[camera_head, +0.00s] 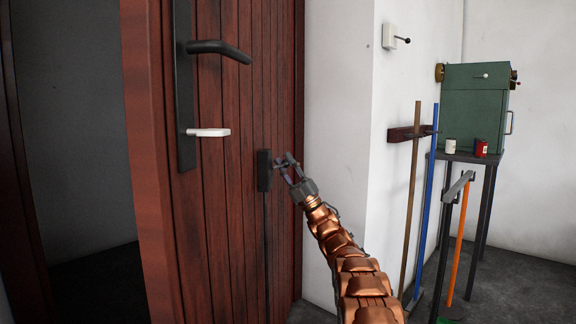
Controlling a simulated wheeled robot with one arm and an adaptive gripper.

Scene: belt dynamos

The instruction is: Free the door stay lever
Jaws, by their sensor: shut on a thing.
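The door stay (264,172) is a small dark block on the red-brown plank door (228,190), with a thin dark rod running down the door below it. My gripper (283,169) is at the right side of this block, at the end of my copper-coloured arm. Its fingers are shut on the stay's lever, which is small and mostly hidden between the fingers.
A black door handle (220,50) and a white lever (208,132) project from the black door plate above left. A wall switch (395,37) is on the white wall. At right, long-handled tools (413,200) lean near a table with a green box (474,108).

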